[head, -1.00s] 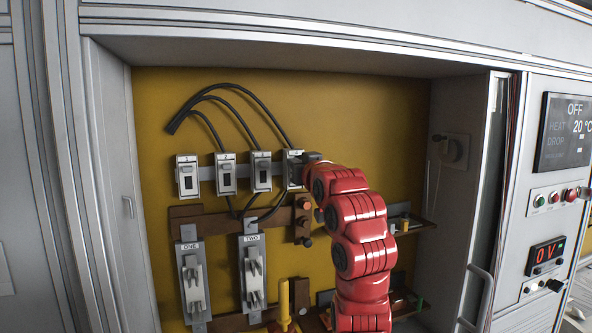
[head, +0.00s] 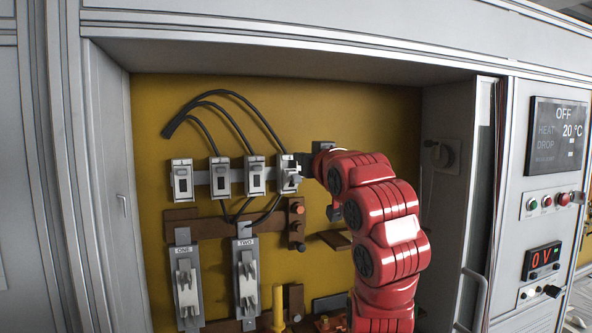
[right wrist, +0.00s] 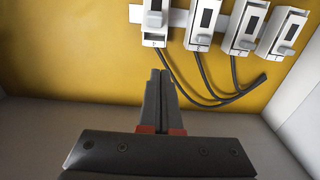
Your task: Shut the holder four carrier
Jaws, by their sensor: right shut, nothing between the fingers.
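Holder four (head: 289,176) is the rightmost of the grey fuse holders on the rail in the head view. My right gripper (head: 306,161) is by the upper right of holder four. In the right wrist view its fingers (right wrist: 160,74) are together and empty, with a gap between the tips and the holder's end. My left gripper is not in view.
Holders one (head: 181,181), two (head: 219,178) and three (head: 256,176) stand to the left on the same rail. Black cables (head: 235,96) arch above them. Units ONE (head: 186,285) and TWO (head: 247,283) hang below. Cabinet walls enclose both sides.

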